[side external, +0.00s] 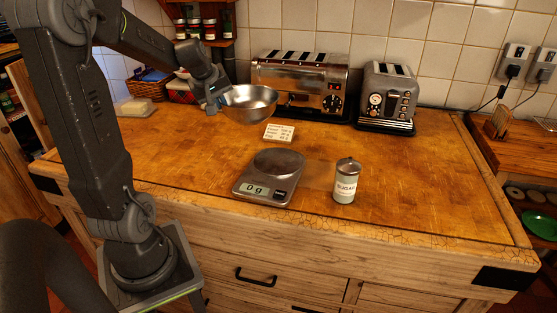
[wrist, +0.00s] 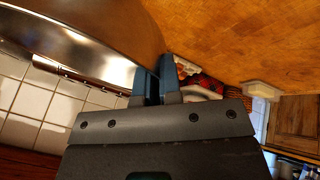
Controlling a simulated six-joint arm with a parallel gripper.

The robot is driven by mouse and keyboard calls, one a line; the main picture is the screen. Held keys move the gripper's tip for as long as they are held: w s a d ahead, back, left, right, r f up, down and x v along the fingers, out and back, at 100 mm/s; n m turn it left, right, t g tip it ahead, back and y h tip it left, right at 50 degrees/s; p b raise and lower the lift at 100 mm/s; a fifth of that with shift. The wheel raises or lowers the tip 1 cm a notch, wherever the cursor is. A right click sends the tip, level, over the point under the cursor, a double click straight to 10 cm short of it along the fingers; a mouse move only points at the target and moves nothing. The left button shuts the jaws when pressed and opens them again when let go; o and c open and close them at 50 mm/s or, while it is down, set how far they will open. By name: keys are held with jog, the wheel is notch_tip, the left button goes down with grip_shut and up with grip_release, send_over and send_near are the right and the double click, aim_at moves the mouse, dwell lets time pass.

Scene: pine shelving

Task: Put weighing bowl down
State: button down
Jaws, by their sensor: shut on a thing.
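The metal weighing bowl (side external: 250,103) is held in the air above the back of the wooden counter, in front of the large toaster. My gripper (side external: 218,100) is shut on the bowl's left rim in the side view. In the wrist view the gripper's blue fingers (wrist: 154,88) pinch the bowl's rim, and the shiny bowl (wrist: 90,35) fills the upper left. The kitchen scale (side external: 268,178) stands near the counter's front edge and its display reads 0 g. Its round plate is empty. The bowl is behind and above the scale, apart from it.
A sugar shaker (side external: 346,181) stands right of the scale. A small written card (side external: 279,133) is behind the scale. A large toaster (side external: 300,84) and a smaller toaster (side external: 388,97) line the back wall. A butter dish (side external: 135,107) sits at the left. The counter's right side is clear.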

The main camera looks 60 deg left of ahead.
jog(key=s+d+n, duration=0.1)
jog(key=s+d, duration=0.1)
jog(key=s, duration=0.3)
send_over(253, 168)
notch_tip(253, 168, down, 8)
jog(key=shift+f, duration=1.95)
jog(key=shift+f, duration=0.15)
jog(key=c, duration=1.3)
grip_release()
